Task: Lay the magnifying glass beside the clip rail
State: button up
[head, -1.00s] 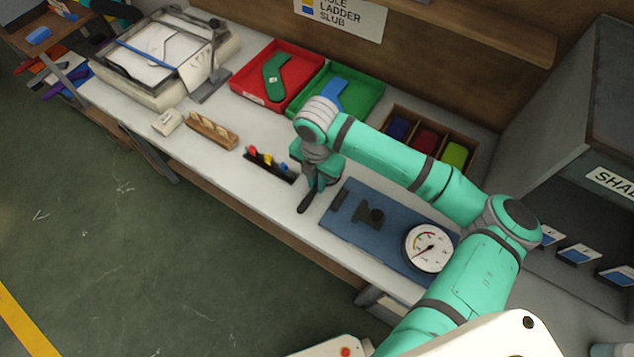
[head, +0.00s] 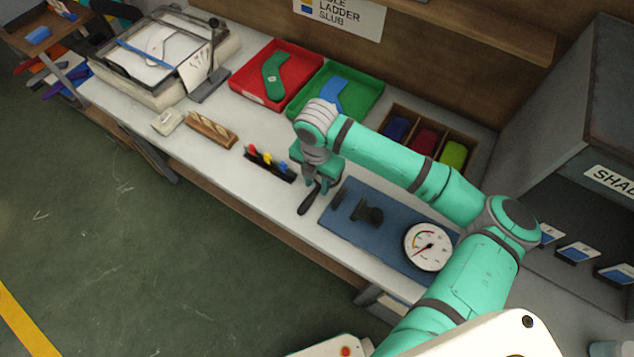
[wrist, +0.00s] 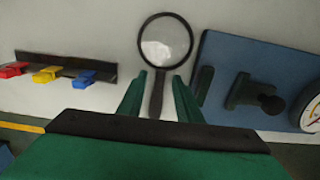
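The magnifying glass (wrist: 156,98) has a round lens in a black rim and a dark handle. It lies on the white bench top to the right of the clip rail (wrist: 100,66), apart from it. In the head view its dark handle (head: 307,204) shows below my gripper (head: 318,186), and the lens is hidden. The black clip rail (head: 283,176) carries red, yellow and blue clips. In the wrist view my gripper (wrist: 159,78) is open, with one finger on each side of the handle and gaps between.
A blue board (head: 340,222) with a dark fixture and a dial gauge (head: 428,247) is close on the right. A brown brush-like block (head: 211,129) is left of the rail. Red (head: 245,92) and green (head: 370,101) trays stand behind.

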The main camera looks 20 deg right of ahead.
aim_at(317, 188)
notch_tip(317, 188, up, 12)
jog(key=w+a+r+m+t+y, duration=0.3)
jog(key=w+a+m+t+y, duration=0.1)
jog(key=a, duration=0.7)
jog(key=w+a+r+m+t+y, duration=0.3)
jog(key=a+m+t+y, duration=0.1)
jog(key=a, duration=0.7)
jog(key=w+a+r+m+t+y, duration=0.25)
jog(key=w+a+m+t, duration=0.2)
jog(key=a, duration=0.65)
jog(key=s+d+f+m+t+h, duration=0.2)
jog(key=s+d+f+m+h, duration=0.2)
jog(key=s+f+m, duration=0.35)
jog(key=s+d+f+m+t+h, duration=0.2)
jog(key=s+d+f+m+h, duration=0.3)
jog(key=s+f+m, duration=0.3)
jog(key=s+d+f+n, duration=0.1)
jog(key=s+d, duration=0.3)
jog(key=s, duration=0.8)
jog(key=s+d+f+n+g+h, duration=0.1)
jog(key=s+d, duration=0.4)
jog(key=s, duration=0.7)
jog(key=shift+d+f, duration=0.15)
jog(key=shift+f, duration=0.05)
